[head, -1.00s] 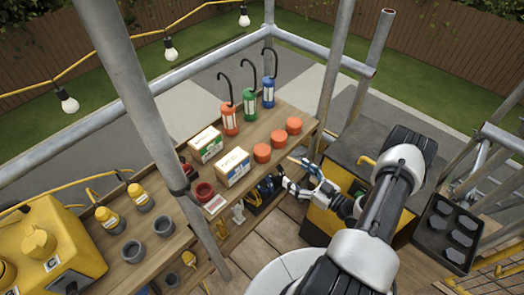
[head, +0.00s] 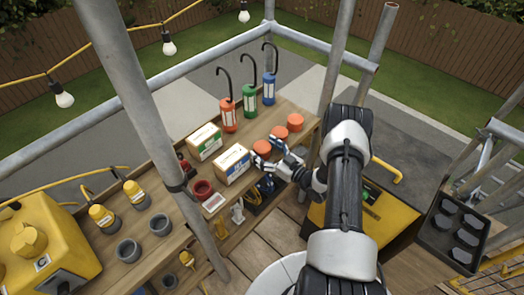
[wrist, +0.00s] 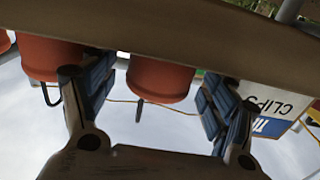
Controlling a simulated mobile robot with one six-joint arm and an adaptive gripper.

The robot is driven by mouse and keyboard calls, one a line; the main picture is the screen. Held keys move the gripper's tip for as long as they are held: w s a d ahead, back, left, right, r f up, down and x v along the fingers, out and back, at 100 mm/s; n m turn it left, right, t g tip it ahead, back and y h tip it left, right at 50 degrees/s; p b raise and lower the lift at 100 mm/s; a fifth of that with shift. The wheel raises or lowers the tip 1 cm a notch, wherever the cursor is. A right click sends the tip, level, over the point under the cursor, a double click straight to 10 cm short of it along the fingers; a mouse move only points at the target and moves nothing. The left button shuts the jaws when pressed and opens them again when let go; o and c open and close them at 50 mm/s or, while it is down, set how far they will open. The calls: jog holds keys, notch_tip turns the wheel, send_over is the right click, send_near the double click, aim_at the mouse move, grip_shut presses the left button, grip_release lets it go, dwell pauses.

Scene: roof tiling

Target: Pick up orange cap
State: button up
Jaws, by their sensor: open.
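Three orange caps stand in a row near the front edge of the wooden bench. The nearest orange cap (head: 262,147) is partly behind my gripper (head: 269,154), whose fingers reach in over the bench edge. In the wrist view the picture is upside down. There, an orange cap (wrist: 160,79) lies between my two open, blue-padded fingers, with a gap on each side. A second orange cap (wrist: 48,58) is to the left, partly behind the left finger. The middle cap (head: 279,132) and far cap (head: 295,122) are clear in the head view.
A white box marked CLIPS (wrist: 285,100) stands close beside my right finger in the wrist view. Red, green and blue hooked tubes stand behind the caps. A grey scaffold pole (head: 145,90) rises to the left. The bench edge (wrist: 170,35) runs close to my fingers.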

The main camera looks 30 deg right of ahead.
jog(key=shift+w+a, duration=0.2)
jog(key=shift+w, duration=0.4)
jog(key=shift+c, duration=0.4)
jog(key=c, duration=1)
jog(key=shift+r, duration=0.1)
jog(key=shift+c, duration=0.3)
